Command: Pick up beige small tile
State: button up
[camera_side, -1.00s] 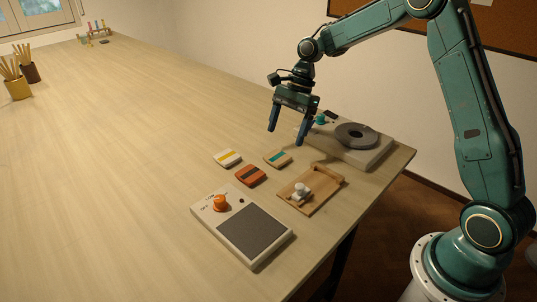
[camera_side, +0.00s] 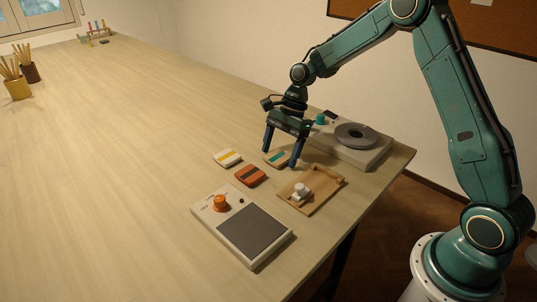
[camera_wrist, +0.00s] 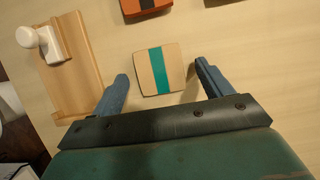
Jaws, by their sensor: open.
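The beige small tile (camera_side: 275,160) with a teal stripe lies flat on the table. In the wrist view the beige tile (camera_wrist: 159,68) sits just ahead of and between my two blue fingers, with a gap on each side. My gripper (camera_side: 279,158) is open and low over the tile in the side view, one finger on either side of it. My gripper (camera_wrist: 160,84) holds nothing. Whether the fingertips touch the table cannot be told.
A white tile with a yellow stripe (camera_side: 227,157) and an orange tile with a dark stripe (camera_side: 250,175) lie nearby. A wooden tray (camera_side: 324,195) with a white knobbed stamp (camera_side: 301,191) is close. A device with a grey disc (camera_side: 372,152) and one with an orange knob (camera_side: 206,222) flank them.

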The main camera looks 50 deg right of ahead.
aim_at(280, 155)
dwell(0.4)
jog(key=c, duration=1.1)
jog(key=shift+r, duration=0.15)
notch_tip(280, 155, up, 20)
jog(key=shift+f, duration=0.2)
dwell(0.7)
